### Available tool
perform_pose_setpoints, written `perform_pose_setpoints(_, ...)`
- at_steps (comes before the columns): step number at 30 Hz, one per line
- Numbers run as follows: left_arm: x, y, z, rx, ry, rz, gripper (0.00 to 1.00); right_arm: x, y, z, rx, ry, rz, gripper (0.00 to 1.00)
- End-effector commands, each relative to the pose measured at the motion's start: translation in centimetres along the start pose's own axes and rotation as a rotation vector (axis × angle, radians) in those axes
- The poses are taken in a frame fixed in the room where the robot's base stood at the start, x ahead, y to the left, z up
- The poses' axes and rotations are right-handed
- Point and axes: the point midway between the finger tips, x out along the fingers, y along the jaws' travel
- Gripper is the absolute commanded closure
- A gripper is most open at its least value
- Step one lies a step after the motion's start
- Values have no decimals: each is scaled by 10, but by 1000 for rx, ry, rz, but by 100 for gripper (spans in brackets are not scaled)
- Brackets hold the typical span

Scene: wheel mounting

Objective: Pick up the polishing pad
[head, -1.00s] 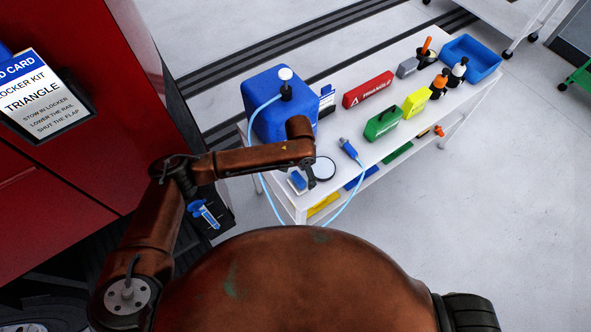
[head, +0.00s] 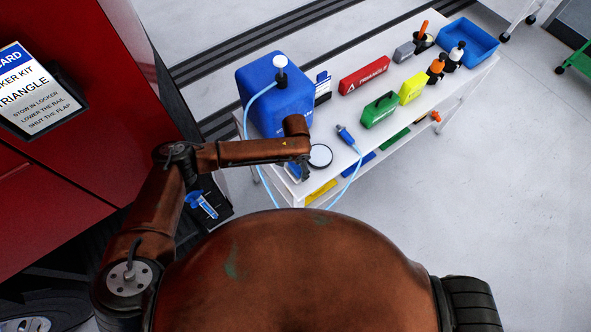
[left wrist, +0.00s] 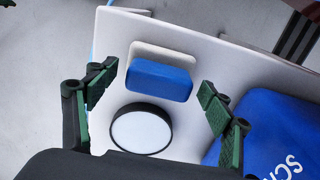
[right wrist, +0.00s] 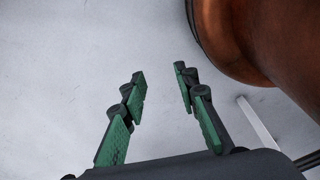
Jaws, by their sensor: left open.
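The polishing pad, which I take to be the block with a blue top and a white base (left wrist: 160,80), lies on the white cart top near its corner. In the head view the pad (head: 293,172) is partly hidden by my left arm and gripper. My left gripper (head: 306,172) is above the cart's near left corner. In the left wrist view its fingers (left wrist: 159,98) are open, one on each side of the pad and apart from it, with nothing held. My right gripper (right wrist: 161,78) is open and empty above grey floor.
A white disc with a black rim (left wrist: 141,129) lies close beside the pad. A blue jug (head: 262,100) with a hose stands behind. A blue nozzle (head: 346,135), red case (head: 363,75), green case (head: 379,111) and blue tray (head: 468,43) share the cart (head: 415,120). A red locker (head: 50,180) is left.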

Motion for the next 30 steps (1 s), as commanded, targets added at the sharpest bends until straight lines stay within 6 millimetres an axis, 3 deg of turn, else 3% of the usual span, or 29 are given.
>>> perform_pose_setpoints(2, 0, 0, 0, 1, 0, 0, 26, 0, -2, -1, 1, 1, -2, 72)
perform_pose_setpoints(21, -1, 0, -1, 2, 0, 0, 70, 0, -6, 13, 6, -17, -6, 72)
perform_pose_setpoints(30, -2, 0, -1, 2, 1, 0, 71, -2, -2, 11, 3, -14, -1, 72)
